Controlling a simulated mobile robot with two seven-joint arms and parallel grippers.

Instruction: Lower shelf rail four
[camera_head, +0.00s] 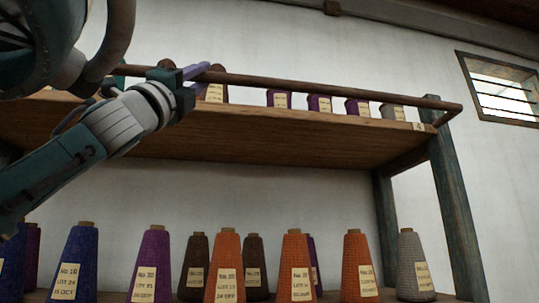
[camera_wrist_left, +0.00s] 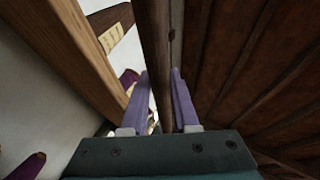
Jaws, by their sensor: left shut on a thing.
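The shelf rail (camera_head: 330,88) is a long dark brown rod running along the front of the upper shelf (camera_head: 260,140), above its board. A small label "4" (camera_head: 418,126) sits at the shelf's right end. My left gripper (camera_head: 200,73) is at the rail's left part, its purple fingers around the rod. In the left wrist view the rail (camera_wrist_left: 153,50) passes between the two purple fingers (camera_wrist_left: 158,72), and they are shut on it. The rail's far left end is hidden behind my arm. My right gripper is not in view.
Several purple, brown and grey yarn cones (camera_head: 319,103) stand on the upper shelf behind the rail. A row of larger labelled cones (camera_head: 293,262) stands below. A blue-green post (camera_head: 455,200) holds the right end. A barred window (camera_head: 503,92) is at far right.

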